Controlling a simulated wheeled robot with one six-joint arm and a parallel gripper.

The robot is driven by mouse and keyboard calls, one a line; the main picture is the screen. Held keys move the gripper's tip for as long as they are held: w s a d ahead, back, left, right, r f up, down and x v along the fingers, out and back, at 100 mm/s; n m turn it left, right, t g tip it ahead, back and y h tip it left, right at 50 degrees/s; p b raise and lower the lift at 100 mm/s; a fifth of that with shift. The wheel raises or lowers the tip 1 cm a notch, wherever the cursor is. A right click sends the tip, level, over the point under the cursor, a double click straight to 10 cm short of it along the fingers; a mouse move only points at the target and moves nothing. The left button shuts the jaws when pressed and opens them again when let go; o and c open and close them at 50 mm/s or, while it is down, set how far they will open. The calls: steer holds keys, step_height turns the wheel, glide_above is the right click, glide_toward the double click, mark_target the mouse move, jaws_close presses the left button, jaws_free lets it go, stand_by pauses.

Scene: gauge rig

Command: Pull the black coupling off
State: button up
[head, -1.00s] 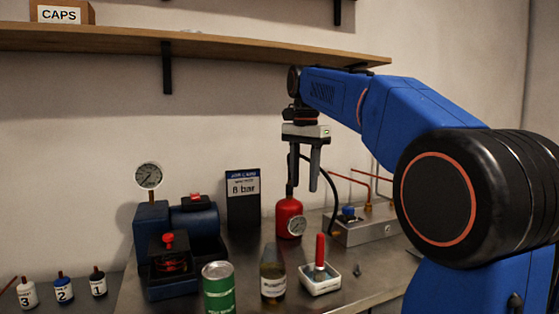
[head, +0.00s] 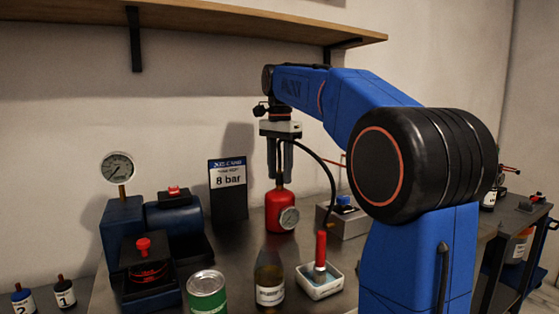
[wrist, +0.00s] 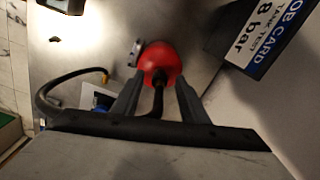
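A red tank (head: 279,212) with a round dial stands on the bench; from above it shows in the wrist view (wrist: 160,58). The black coupling (wrist: 158,78) sits on top of the tank, with a black hose (head: 331,190) running from it to a grey block. In the head view the coupling is small and mostly hidden by the fingers. My gripper (head: 280,174) points straight down over the tank. Its fingers (wrist: 158,98) are apart, one on each side of the coupling and hose, with visible gaps in the wrist view.
A job card reading 8 bar (head: 228,190) stands left of the tank. A bottle (head: 270,275), a green can (head: 207,293) and a white tray with a red-handled tool (head: 321,283) are in front. A blue gauge rig (head: 124,225) is at left; a shelf (head: 230,22) hangs above.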

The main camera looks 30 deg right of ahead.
steer(key=shift+f, duration=0.65)
jaws_close()
steer(key=c, duration=0.9)
jaws_free()
jaws_close()
steer(key=shift+r, duration=0.3)
steer(key=shift+r, duration=2.3)
